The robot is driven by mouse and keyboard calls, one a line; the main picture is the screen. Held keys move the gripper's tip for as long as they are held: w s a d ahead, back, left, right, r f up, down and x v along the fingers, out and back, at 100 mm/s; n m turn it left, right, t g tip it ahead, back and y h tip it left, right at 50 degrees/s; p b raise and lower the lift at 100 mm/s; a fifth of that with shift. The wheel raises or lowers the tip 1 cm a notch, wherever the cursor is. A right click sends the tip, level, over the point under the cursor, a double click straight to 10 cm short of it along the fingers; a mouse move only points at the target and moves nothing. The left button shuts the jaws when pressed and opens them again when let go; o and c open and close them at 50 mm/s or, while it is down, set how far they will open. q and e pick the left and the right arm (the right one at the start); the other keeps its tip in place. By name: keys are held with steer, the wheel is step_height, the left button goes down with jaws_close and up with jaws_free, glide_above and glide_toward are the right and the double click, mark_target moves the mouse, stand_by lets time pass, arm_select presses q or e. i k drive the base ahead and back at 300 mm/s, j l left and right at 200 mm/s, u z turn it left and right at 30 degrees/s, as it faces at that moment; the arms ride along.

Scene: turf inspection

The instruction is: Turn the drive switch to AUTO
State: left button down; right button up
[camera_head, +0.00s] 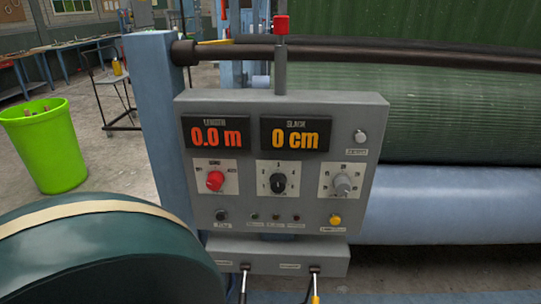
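A grey control panel (290,112) faces me, fixed beside a blue post. It carries three rotary knobs on white plates: a red one (214,181) at left, a black one (278,184) in the middle and a grey one (343,184) at right. The plate lettering is too small to read, so I cannot tell for sure which knob is the drive switch or which position is AUTO. Two displays above read LENGTH 0.0 m (215,135) and SLACK 0 cm (295,135). Neither of my grippers is in view.
A yellow button (335,220), a dark button (221,215) and small indicators sit low on the panel. A large dark green roll (110,255) with a beige band fills the lower left. Green ribbed rollers (460,110) stand behind at right; a lime bin (45,145) stands at left.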

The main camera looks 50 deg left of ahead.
mark_target(215, 179)
steer(key=i+j+u, duration=0.15)
steer(key=u, duration=1.4)
